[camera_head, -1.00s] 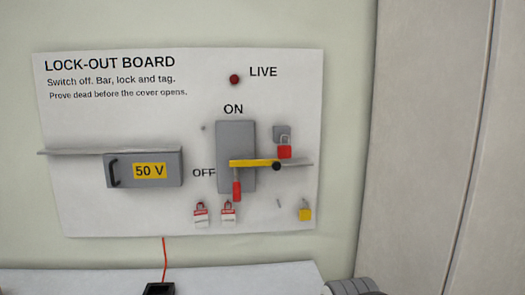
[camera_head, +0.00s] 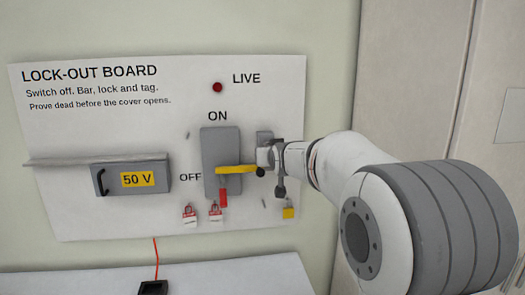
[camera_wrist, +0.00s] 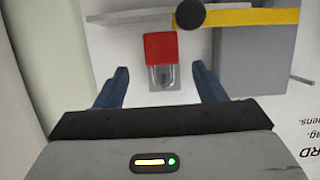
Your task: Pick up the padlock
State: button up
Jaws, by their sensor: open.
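The red padlock (camera_wrist: 160,48) shows in the wrist view with its metal shackle pointing down the picture, in front of a grey block. It lies ahead of my open gripper (camera_wrist: 160,70), between the lines of the two blue fingers, which look apart from it. In the head view my gripper and arm cover the place by the grey block (camera_head: 264,136) where the padlock hangs, so it is hidden there. A smaller yellow padlock (camera_head: 288,213) hangs at the lower right of the board.
The yellow bar (camera_head: 236,169) with its black knob (camera_wrist: 189,13) crosses the grey switch box (camera_head: 214,148), close to the red padlock. The red handle (camera_head: 223,198) points down. Two red-and-white tags (camera_head: 189,216) hang below. A grey 50 V box (camera_head: 131,179) is at left.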

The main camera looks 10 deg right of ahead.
jog(key=p+x, duration=0.2)
jog(key=x, duration=0.5)
jog(key=shift+w+f+p, duration=0.2)
jog(key=shift+f+p, duration=0.05)
jog(key=shift+p, duration=0.05)
jog(key=shift+a, duration=0.15)
jog(key=shift+c, duration=0.5)
jog(key=c, duration=1)
jog(key=shift+r+b, duration=0.1)
jog(key=shift+b, duration=0.35)
